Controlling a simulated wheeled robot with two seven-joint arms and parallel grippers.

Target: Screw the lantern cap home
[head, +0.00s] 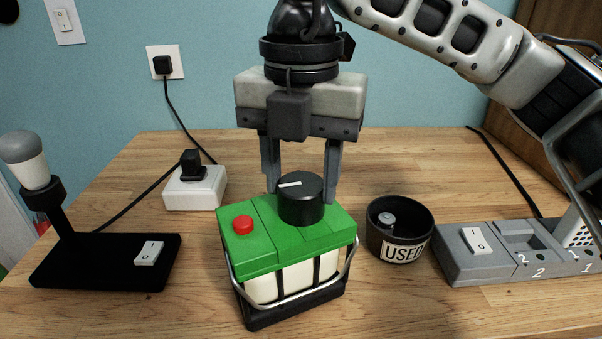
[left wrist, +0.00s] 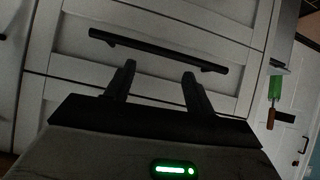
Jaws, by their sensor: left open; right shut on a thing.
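The lantern (head: 264,238) stands upright on the wooden table, with a green top, a red button, cream panels and a wire handle at its front. Its black cap (head: 301,207) sits on the right part of the green top and carries a white line pointing left. My right gripper (head: 301,190) comes from above and is shut on the cap, with one finger on each side. How far the cap is screwed in I cannot tell. My left gripper (left wrist: 162,82) shows in the left wrist view, open and empty, in front of a pale cabinet front.
A black cup marked USED (head: 400,250) with a grey item inside stands right of the lantern. A grey switch unit (head: 455,262) lies farther right. A black lamp base (head: 105,272) and a white socket box (head: 195,192) with cords are left. A black cabinet handle (left wrist: 155,50) faces my left gripper.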

